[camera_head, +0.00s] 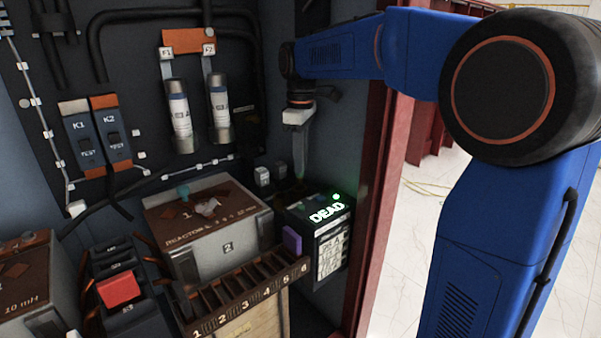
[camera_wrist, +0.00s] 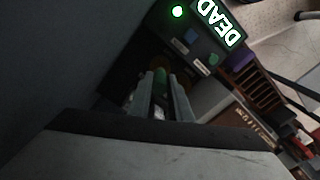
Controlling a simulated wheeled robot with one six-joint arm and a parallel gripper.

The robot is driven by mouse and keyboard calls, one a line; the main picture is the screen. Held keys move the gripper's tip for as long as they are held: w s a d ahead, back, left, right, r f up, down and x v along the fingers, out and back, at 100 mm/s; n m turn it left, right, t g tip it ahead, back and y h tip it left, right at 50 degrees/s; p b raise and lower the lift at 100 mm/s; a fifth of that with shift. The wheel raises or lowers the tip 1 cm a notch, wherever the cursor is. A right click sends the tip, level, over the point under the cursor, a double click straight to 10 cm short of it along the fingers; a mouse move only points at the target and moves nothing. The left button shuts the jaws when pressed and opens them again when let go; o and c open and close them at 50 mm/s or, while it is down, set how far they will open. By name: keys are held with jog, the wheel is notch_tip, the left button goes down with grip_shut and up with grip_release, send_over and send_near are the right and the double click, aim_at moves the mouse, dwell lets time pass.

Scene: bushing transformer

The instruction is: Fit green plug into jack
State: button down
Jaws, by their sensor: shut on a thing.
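My gripper (camera_head: 299,177) points down behind the box with the lit "DEAD" display (camera_head: 318,225), close to the dark side wall. The plug's lower end is hidden. Dim brownish round shapes (camera_wrist: 185,82) lie beside and beyond the fingertips. I cannot tell whether one is the jack, or whether the plug touches it. The "DEAD" box also shows in the wrist view (camera_wrist: 205,45), with a small blue and a small green patch on it.
A numbered slotted rack (camera_head: 245,293) stands in front of the box. A reactor block (camera_head: 225,250) sits left of it, with a red button unit (camera_head: 120,290) farther left. Fuses (camera_head: 180,115) and K1/K2 relays (camera_head: 85,140) are on the back wall. A red frame post (camera_head: 375,200) bounds the right.

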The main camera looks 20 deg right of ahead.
aim_at(300, 183)
jog(key=shift+f, duration=2)
jog(key=shift+f, duration=0.1)
jog(key=c, duration=1.6)
grip_release()
jog(key=shift+c, duration=0.2)
notch_tip(300, 183, up, 12)
jog(key=shift+r, duration=0.15)
